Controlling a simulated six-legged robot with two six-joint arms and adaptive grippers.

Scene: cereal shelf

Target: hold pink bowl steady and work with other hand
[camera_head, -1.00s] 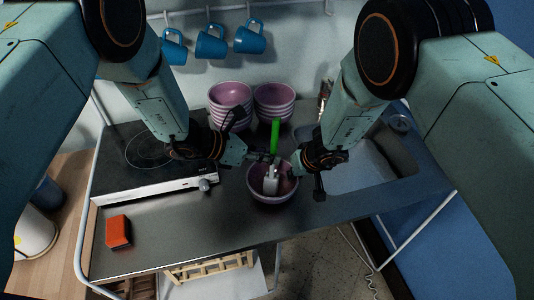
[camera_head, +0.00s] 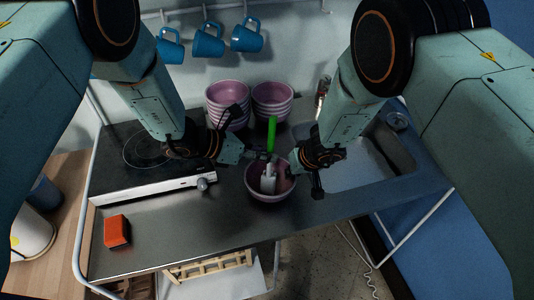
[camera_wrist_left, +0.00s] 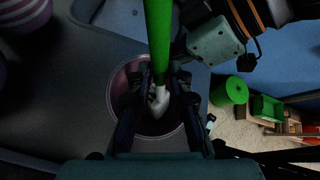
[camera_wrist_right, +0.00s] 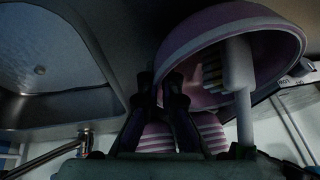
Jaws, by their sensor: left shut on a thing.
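The pink bowl (camera_head: 258,193) stands on the metal counter in the head view, and it also shows in the left wrist view (camera_wrist_left: 118,92) and right wrist view (camera_wrist_right: 190,48). A brush with a green handle (camera_head: 272,132) and white head (camera_head: 268,182) stands nearly upright, its head inside the bowl. My left gripper (camera_head: 262,157) is shut on the brush above the bowl; the handle rises past its fingers in the left wrist view (camera_wrist_left: 158,35). My right gripper (camera_head: 297,166) is at the bowl's right rim. In the right wrist view its fingers (camera_wrist_right: 160,85) are slightly apart at the rim; their grip is unclear.
Two stacks of pink bowls (camera_head: 228,93) (camera_head: 272,90) stand behind. A hob (camera_head: 150,190) is left, a sink (camera_head: 355,170) right. An orange sponge (camera_head: 116,231) lies front left. Blue mugs (camera_head: 208,42) hang behind.

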